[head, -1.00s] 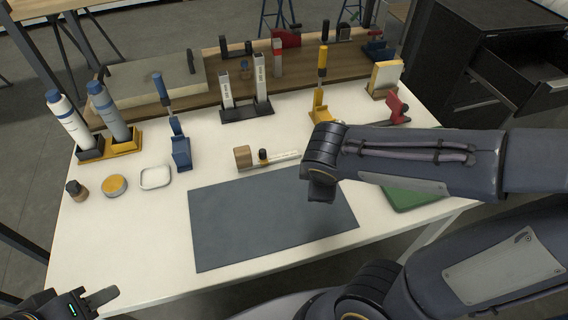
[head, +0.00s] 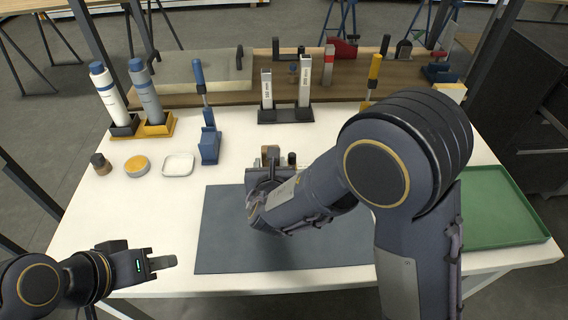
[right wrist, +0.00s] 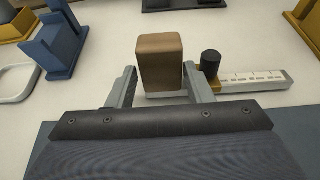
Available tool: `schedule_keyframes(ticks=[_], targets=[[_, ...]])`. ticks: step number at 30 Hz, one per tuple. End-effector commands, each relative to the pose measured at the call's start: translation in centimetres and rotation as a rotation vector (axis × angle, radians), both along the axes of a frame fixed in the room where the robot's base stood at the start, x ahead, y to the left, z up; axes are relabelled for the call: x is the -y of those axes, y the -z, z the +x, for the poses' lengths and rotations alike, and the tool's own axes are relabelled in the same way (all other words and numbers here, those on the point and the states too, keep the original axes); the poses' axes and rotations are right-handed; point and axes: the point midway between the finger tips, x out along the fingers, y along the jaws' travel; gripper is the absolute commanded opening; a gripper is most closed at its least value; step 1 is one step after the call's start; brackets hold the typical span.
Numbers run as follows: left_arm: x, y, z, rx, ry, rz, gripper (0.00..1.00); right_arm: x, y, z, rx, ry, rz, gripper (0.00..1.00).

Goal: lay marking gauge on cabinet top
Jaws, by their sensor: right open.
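The marking gauge has a brown wooden block (right wrist: 160,62) and a pale beam with a scale (right wrist: 255,79) and a dark knob; it lies on the white table. My right gripper (right wrist: 160,88) is open, with one finger on each side of the block. Whether the fingers touch it is unclear. My left gripper (head: 160,262) is over the table's front left corner, away from the gauge. The dark cabinet (head: 525,85) stands at the right, partly cut off.
A grey mat (head: 225,240) lies in front of the gauge. A green tray (head: 505,205) is at the right. Behind are a holder with two steel rules (head: 286,112) and a blue stand (head: 209,145). Bottles (head: 145,95) and small dishes (head: 178,164) are at the left.

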Motion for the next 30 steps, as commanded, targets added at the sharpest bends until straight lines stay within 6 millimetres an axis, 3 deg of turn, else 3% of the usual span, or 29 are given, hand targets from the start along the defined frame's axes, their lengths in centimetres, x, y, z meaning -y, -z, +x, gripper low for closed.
schedule_keyframes(ticks=[7,16,26,30], targets=[[0.0,-0.3,0.0,0.0,0.0,0.0,0.36,0.2,1.3,3.3,0.0,0.003,0.0,0.46],[0.0,-0.3,0.0,0.0,0.0,0.0,0.36,0.2,1.5,3.8,0.0,0.003,0.001,0.46],[0.0,-0.3,0.0,0.0,0.0,0.0,0.36,0.2,1.4,3.8,0.002,0.003,0.002,0.03],[0.0,-0.3,0.0,0.0,0.0,0.0,0.36,0.2,1.4,3.8,0.002,0.003,0.002,0.03]])
